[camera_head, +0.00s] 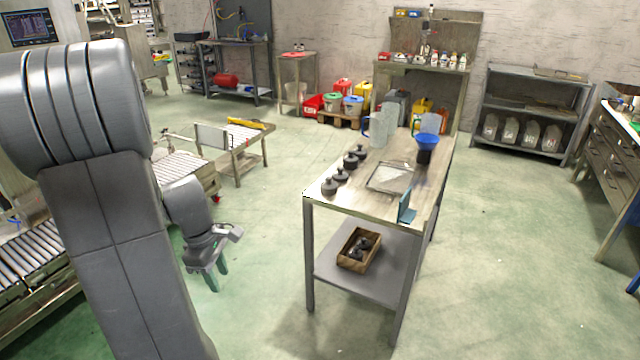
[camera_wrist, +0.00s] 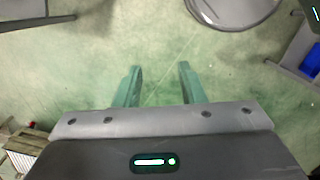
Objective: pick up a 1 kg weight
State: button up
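Several dark knobbed weights (camera_head: 340,175) stand in a row along the left edge of the metal-topped table (camera_head: 352,206) in the head view. Their markings are too small to read, so I cannot tell which is 1 kg. A wooden box (camera_head: 348,262) with dark pieces in it sits on the table's lower shelf. My gripper (camera_head: 217,279) hangs to the left of the table, apart from it and lower than its top. In the wrist view my gripper (camera_wrist: 160,78) has its two green fingers spread, with only floor between them. No weight can be made out in the wrist view.
A flat framed tray (camera_head: 390,177), a blue funnel on a dark vessel (camera_head: 427,145), clear jugs and a small teal stand (camera_head: 406,206) share the tabletop. A low bench (camera_head: 240,150) and roller conveyor stand left. The floor right of the table is clear.

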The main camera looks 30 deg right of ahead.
aim_at(329, 187)
jog(key=i+l, duration=0.35)
jog(key=l, duration=0.25)
jog(key=i+l+z, duration=0.15)
jog(key=i+l, duration=0.2)
jog(key=l, duration=0.25)
jog(key=i+l, duration=0.35)
jog(key=l, duration=0.2)
jog(key=i+l+z, duration=0.15)
jog(key=i+l, duration=0.2)
jog(key=l, duration=0.15)
